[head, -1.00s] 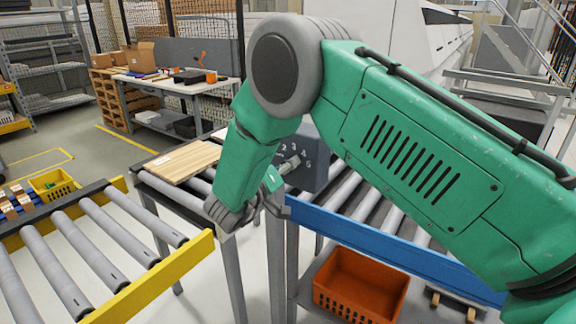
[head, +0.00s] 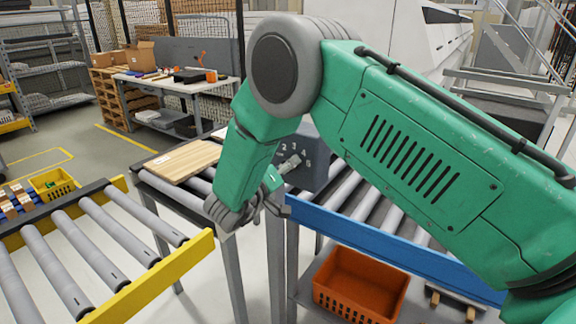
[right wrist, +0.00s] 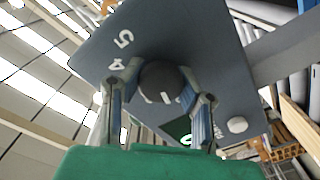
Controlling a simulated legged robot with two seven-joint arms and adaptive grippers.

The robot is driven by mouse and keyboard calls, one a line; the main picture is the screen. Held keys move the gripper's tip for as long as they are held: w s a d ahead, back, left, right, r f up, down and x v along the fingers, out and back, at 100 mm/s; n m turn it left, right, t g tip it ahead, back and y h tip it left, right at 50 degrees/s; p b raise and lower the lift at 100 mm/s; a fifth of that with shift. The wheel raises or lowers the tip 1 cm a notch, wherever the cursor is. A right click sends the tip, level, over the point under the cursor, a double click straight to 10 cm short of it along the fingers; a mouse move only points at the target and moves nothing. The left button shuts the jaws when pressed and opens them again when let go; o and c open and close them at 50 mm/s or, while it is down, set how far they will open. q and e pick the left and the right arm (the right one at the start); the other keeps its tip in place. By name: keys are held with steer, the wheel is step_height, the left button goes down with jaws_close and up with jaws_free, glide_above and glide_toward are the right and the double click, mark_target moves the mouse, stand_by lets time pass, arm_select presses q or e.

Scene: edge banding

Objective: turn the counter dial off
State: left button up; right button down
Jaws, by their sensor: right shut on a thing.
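The counter dial is a grey box (head: 317,180) with white numbers on its face, standing at the roller conveyor. A dark round knob with a pale mark (right wrist: 160,82) sits on that face in the right wrist view. The numbers 4 and 5 show left of it, and a green patch with a white mark (right wrist: 184,134) is below right. My right gripper (head: 284,171) is shut on the knob, one finger on each side of it; the wrist view shows the fingers (right wrist: 160,100). My arm hides part of the box in the head view. My left gripper is not in view.
A wooden board (head: 183,160) lies on the rollers left of my arm. A blue conveyor rail (head: 400,250) runs to the right, above an orange crate (head: 360,288). A yellow-railed conveyor (head: 150,275) is at front left, with a gap of floor between.

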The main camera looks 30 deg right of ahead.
steer(key=shift+a+f, duration=0.15)
steer(key=shift+f, duration=0.1)
steer(key=c, duration=1.4)
jaws_free()
steer(key=shift+o, duration=1.4)
steer(key=shift+w, duration=0.1)
steer(key=shift+a+r, duration=0.1)
steer(key=shift+r, duration=0.05)
steer(key=shift+a, duration=0.15)
steer(key=v, duration=1.1)
steer(key=shift+a, duration=0.4)
steer(key=shift+d, duration=0.1)
